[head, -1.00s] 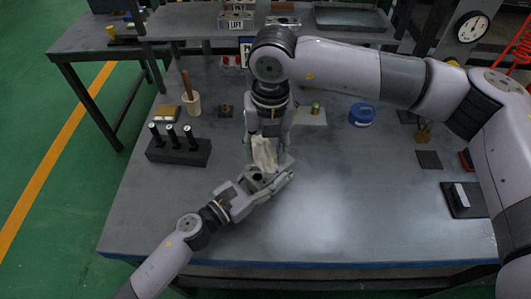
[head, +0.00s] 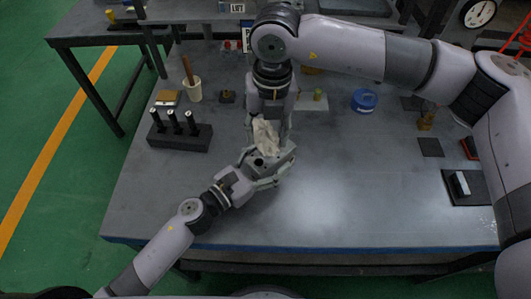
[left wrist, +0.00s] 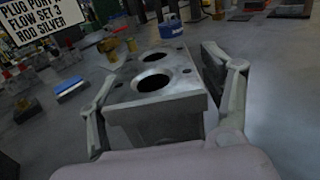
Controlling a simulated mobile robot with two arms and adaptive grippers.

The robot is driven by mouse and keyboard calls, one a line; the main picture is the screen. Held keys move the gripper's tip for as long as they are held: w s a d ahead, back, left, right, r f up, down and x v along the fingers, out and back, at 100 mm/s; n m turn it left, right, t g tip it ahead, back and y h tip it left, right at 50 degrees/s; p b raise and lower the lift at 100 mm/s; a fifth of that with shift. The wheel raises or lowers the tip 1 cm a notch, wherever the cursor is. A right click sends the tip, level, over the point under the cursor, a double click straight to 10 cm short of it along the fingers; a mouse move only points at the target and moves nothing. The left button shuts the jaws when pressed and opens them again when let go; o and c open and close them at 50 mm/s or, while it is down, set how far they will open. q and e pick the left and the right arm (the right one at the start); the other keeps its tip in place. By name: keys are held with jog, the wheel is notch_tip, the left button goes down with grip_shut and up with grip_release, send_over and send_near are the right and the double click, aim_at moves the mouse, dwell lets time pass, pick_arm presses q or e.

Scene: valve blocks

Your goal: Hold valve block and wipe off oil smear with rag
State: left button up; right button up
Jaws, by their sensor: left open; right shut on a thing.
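The grey valve block (head: 272,160) is near the middle of the bench in the head view, partly covered by both grippers. In the left wrist view the block (left wrist: 158,98) shows round dark bores in its top face. My left gripper (head: 268,172) is open, with one finger on each side of the block; I cannot tell whether either finger touches it. My right gripper (head: 268,118) points down and is shut on the pale rag (head: 265,136), which hangs at the block's far edge. Contact between rag and block is unclear. I cannot make out an oil smear.
A black holder with several dark cylinders (head: 180,136) and a cup with a wooden handle (head: 193,91) stand at left. A blue tin (head: 364,100) and a dark pad with a light block (head: 464,187) are at right.

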pick_arm(q)
jog(key=v, duration=1.2)
